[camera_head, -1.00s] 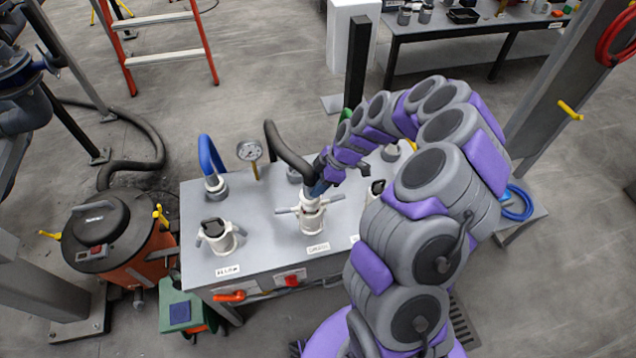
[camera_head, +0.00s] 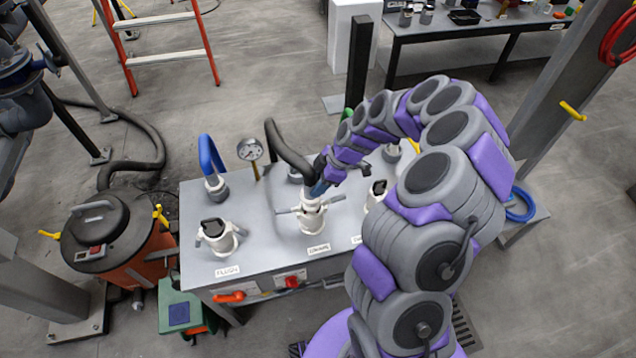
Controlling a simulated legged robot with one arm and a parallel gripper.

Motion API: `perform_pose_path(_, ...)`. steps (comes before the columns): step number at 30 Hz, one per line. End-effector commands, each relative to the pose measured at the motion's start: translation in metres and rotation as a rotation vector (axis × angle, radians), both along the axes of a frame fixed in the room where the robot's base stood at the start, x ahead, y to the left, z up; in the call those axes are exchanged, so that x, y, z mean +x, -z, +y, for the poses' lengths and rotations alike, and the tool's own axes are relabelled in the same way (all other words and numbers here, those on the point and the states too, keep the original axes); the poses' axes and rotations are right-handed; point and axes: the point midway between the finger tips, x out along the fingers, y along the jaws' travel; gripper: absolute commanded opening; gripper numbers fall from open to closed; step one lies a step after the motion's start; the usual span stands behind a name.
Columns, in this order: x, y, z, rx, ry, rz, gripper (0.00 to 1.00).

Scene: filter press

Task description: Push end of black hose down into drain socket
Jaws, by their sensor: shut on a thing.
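The black hose (camera_head: 287,150) arches up from the back of the grey bench and bends down to the right toward my gripper. My gripper (camera_head: 318,188) is shut on the hose end, above the middle white socket. This socket (camera_head: 312,218) has side levers spread out and a label on the bench in front of it that looks like "DRAIN". The hose end is largely hidden by my gripper, and I cannot tell how deep it sits in the socket.
A capped white socket (camera_head: 219,236) labelled "FLUSH" stands at left, and another capped socket (camera_head: 376,194) at right, partly behind my arm. A blue hose (camera_head: 209,158) and a pressure gauge (camera_head: 250,150) stand behind. An orange drum vacuum (camera_head: 120,240) is left of the bench.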

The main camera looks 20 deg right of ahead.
Motion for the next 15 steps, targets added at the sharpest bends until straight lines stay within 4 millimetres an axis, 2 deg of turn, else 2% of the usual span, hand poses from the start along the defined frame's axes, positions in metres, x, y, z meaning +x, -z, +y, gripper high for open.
perform_pose_path(15,0.0002,0.0057,0.0008,0.000,0.000,-0.001,0.00)
